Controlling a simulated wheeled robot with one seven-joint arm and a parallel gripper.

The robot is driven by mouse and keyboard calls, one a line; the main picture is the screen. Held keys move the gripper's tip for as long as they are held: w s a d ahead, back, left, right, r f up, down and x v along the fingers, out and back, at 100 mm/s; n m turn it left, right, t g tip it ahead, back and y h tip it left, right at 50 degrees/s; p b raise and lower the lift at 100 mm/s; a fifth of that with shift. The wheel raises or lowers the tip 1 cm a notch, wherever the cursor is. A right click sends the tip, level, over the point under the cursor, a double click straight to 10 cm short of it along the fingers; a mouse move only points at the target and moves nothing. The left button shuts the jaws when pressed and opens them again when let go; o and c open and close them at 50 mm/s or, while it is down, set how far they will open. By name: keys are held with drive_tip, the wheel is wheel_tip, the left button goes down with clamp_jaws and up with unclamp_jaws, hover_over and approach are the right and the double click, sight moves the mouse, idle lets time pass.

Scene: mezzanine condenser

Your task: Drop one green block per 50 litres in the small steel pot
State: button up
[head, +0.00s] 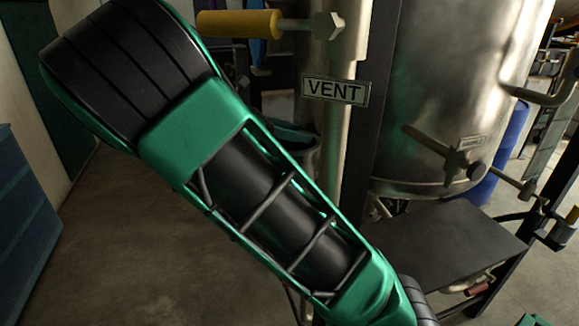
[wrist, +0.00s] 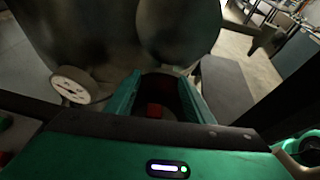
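My gripper (wrist: 160,78) shows in the wrist view with its two green fingers apart. Between and beyond them is a dark, rounded opening with a small red patch (wrist: 155,110); I cannot tell what it belongs to. In the head view my green and black arm crosses the middle, and the gripper is not visible there. A grey round vessel (head: 306,160) is partly hidden behind the arm, with a dark green edge near its top; I cannot tell whether it is the small steel pot. No green block can be made out in either view.
A large steel tank (head: 450,90) stands at the right, above a dark flat platform (head: 440,240). A VENT sign (head: 336,91) and a yellow-handled valve (head: 238,24) are near a vertical pipe. A white dial gauge (wrist: 72,86) is left of my gripper.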

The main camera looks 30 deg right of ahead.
drive_tip(key=v, duration=1.1)
drive_tip(key=shift+d, duration=0.15)
